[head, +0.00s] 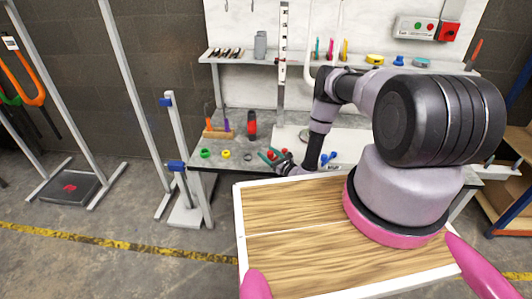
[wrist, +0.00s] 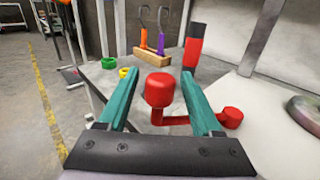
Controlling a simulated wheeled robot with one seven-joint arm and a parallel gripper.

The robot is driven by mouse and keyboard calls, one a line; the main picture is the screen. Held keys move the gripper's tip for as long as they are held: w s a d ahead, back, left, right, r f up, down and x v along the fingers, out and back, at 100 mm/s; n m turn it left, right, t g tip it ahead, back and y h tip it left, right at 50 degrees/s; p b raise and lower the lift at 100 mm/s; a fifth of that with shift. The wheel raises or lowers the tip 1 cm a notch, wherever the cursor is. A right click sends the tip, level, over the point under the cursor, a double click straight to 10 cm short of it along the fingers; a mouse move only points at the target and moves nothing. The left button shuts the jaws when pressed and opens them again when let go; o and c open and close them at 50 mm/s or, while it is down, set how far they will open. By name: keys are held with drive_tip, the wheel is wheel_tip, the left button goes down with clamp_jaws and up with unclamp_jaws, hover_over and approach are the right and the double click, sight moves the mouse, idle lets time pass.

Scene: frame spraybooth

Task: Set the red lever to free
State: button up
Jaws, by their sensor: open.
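The red lever (wrist: 160,91) shows in the wrist view as a round red knob on a short red arm. The arm runs right to a second red round part (wrist: 231,117). My gripper (wrist: 160,74) is open, with its teal fingers on either side of the knob. I cannot tell whether they touch it. In the head view my gripper (head: 268,154) is low over the grey bench, and small red parts of the lever (head: 284,151) show beside the fingers. No free marking is readable, so I cannot tell the lever's setting.
A red and black cylinder (head: 251,125) stands behind the gripper. A wooden block (wrist: 158,56) holds orange and purple hooked tools. Green (head: 205,153) and yellow (head: 226,154) rings lie to the left. A blue object (head: 328,158) lies to the right. A shelf (head: 260,60) is above.

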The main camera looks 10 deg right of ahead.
drive_tip(key=shift+w+a, duration=0.4)
drive_tip(key=shift+w, duration=0.2)
clamp_jaws()
idle(1.1)
